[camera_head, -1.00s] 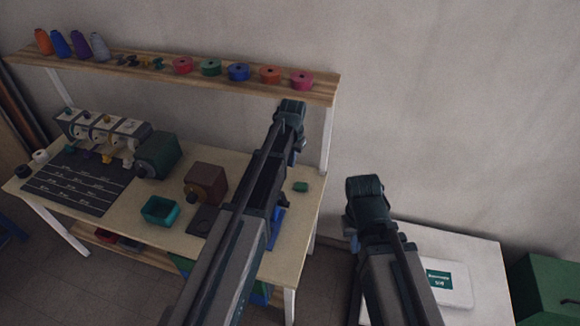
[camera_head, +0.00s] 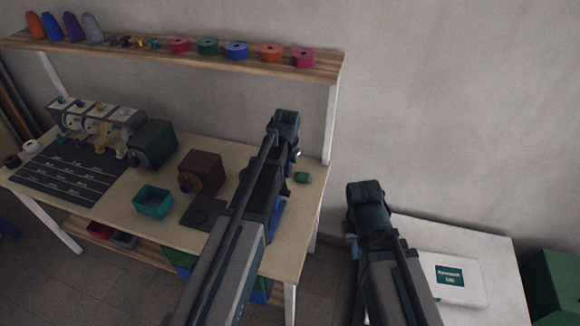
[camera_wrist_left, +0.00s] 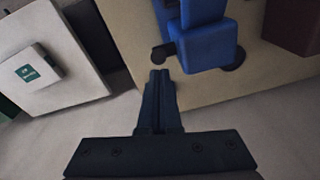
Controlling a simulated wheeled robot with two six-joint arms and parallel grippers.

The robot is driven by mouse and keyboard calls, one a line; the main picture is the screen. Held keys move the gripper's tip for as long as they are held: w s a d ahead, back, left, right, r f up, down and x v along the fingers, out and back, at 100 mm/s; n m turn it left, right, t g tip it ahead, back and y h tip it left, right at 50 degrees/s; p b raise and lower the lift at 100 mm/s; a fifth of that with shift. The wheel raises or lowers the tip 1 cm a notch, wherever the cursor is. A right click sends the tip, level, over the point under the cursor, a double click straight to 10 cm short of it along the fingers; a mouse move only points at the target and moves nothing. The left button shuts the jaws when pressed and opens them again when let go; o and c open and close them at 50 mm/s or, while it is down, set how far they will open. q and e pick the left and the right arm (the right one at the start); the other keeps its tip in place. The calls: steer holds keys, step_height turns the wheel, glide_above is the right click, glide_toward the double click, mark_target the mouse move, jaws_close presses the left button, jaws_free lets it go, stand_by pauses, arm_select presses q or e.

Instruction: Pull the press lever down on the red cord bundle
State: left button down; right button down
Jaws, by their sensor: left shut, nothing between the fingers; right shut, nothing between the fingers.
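My left gripper (camera_wrist_left: 158,82) shows in the left wrist view with its fingers shut and empty, close to the near edge of the wooden worktable. A blue device (camera_wrist_left: 202,42) with a block-shaped part and a dark round foot stands just beyond the fingertips, apart from them. In the head view, the blue device (camera_head: 277,218) is mostly hidden behind my left arm (camera_head: 284,122). My right gripper (camera_head: 367,194) is shut, in front of the wall above the white table. I cannot clearly make out a press lever or a red cord bundle.
The worktable (camera_head: 245,240) holds a teal open box (camera_head: 153,201), a brown machine (camera_head: 201,172), a green machine (camera_head: 153,143) and a dark mat (camera_head: 70,172). A shelf (camera_head: 330,70) with spools runs above it. A white case (camera_head: 470,292) lies on the white table.

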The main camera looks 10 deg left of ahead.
arm_select(q)
steer(key=shift+s, duration=0.1)
stand_by(0.3)
steer(key=shift+s+f+t, duration=0.1)
steer(key=shift+s+t, duration=0.15)
steer(key=shift+t, duration=0.05)
